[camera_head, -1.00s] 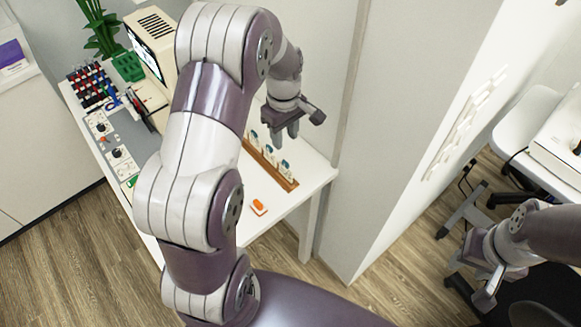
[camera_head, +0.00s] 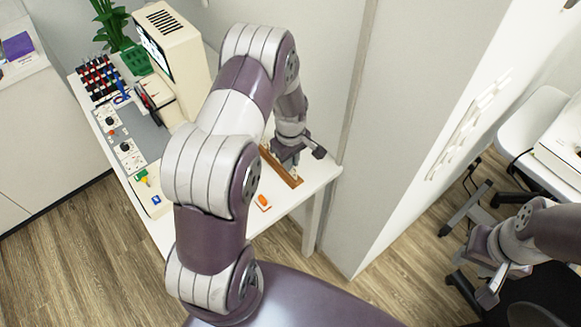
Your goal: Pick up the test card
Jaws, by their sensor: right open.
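I cannot tell for certain which thing is the test card. A long wooden rack (camera_head: 291,179) lies on the white table, near its right end. The small upright pieces with blue-green tops that stood in it are now hidden behind my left gripper and arm. My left gripper (camera_head: 287,163) points down at the rack. Its fingers are too small and too covered to show whether they are open or hold anything. A small orange item on a white base (camera_head: 263,202) lies near the table's front edge. My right gripper (camera_head: 488,291) is open, low at the right, away from the table.
The white table (camera_head: 311,177) holds a cream boxy device (camera_head: 178,45) with a screen, a green basket (camera_head: 137,60), a rack of coloured pieces (camera_head: 98,78) and a grey panel with dials. A wall stands close to the table's right.

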